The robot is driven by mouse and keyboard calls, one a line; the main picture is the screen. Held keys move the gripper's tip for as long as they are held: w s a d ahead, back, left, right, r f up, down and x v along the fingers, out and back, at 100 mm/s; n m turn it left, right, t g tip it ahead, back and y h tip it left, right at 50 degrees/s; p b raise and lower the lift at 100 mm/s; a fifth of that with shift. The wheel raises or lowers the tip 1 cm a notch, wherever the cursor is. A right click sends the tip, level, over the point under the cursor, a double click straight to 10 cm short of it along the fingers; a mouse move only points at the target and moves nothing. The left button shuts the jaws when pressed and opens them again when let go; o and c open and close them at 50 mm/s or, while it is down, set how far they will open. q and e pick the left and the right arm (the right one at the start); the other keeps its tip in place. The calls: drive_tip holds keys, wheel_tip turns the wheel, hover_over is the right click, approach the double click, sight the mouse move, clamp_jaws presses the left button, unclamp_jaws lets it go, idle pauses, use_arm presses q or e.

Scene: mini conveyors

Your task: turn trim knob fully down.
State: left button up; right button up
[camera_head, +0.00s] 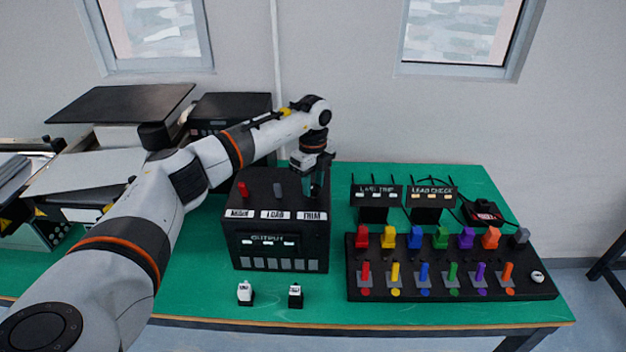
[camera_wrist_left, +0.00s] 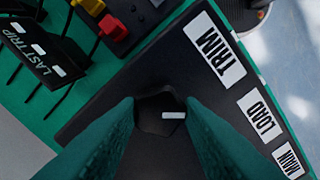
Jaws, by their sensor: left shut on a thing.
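The black output box (camera_head: 262,262) stands on the green table with MAIN, LOAD and TRIM labels along its top front edge. My left gripper (camera_head: 313,192) points down over the TRIM end of the box. In the left wrist view, its green fingers (camera_wrist_left: 162,112) are shut on the black trim knob (camera_wrist_left: 158,122), one on each side. A short white mark on the knob points to the right in that view. In the head view the gripper hides the knob. The TRIM label (camera_wrist_left: 217,50) lies beyond the knob. My right gripper is not in view.
A panel of coloured switches (camera_head: 352,288) lies to the right. LAST TRIP (camera_head: 376,192) and LOAD CHECK (camera_head: 432,192) displays stand behind it. Two small white-topped items sit in front.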

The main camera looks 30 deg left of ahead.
sight(313, 187)
use_arm(q)
drive_tip(key=n+p, duration=0.1)
drive_tip(key=n, duration=0.3)
drive_tip(key=shift+r, duration=0.2)
drive_tip(key=shift+n+p, duration=0.55)
drive_tip(key=shift+n, duration=1.65)
drive_tip(key=o, duration=1)
drive_tip(key=shift+f, duration=0.15)
drive_tip(key=shift+r, duration=0.4)
wheel_tip(313, 187, up, 11)
drive_tip(key=b, duration=0.4)
drive_tip(key=shift+r, duration=0.15)
